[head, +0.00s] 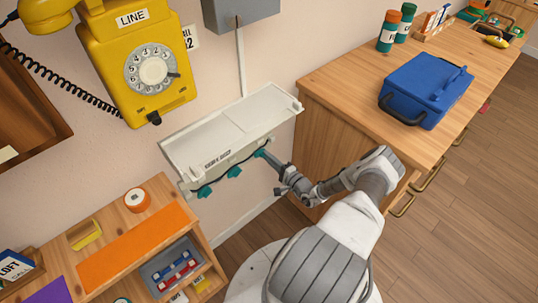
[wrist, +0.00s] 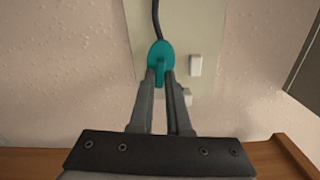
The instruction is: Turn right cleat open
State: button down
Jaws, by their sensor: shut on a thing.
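A cream wall panel (head: 232,128) with a wide top stands out from the wall, with teal cleats along its lower front. The right cleat (head: 261,153) is at the right end of the row, and my gripper (head: 272,160) is at it. The middle cleat (head: 234,171) and left cleat (head: 204,191) are to its left. In the wrist view, my gripper (wrist: 160,73) is shut on the narrow handle of the teal cleat (wrist: 160,52). The handle points down between the fingertips. A dark cord (wrist: 156,18) runs up from the cleat.
A yellow dial phone (head: 150,72) hangs on the wall at upper left. A low wooden shelf (head: 110,240) stands at lower left. A wooden counter (head: 345,80) with a blue box (head: 425,90) stands at right. Small cream blocks (wrist: 195,65) protrude beside the cleat.

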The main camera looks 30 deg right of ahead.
jog(key=shift+n+p, duration=1.85)
jog(key=shift+n, duration=1.85)
jog(key=c, duration=0.9)
grip_release()
jog(key=s, duration=0.5)
jog(key=s+d+p, duration=0.1)
jog(key=s, duration=0.5)
jog(key=s+d, duration=0.1)
jog(key=s, duration=0.5)
jog(key=shift+s+d+p, duration=0.15)
jog(key=shift+d+p, duration=0.05)
jog(key=shift+p, duration=0.2)
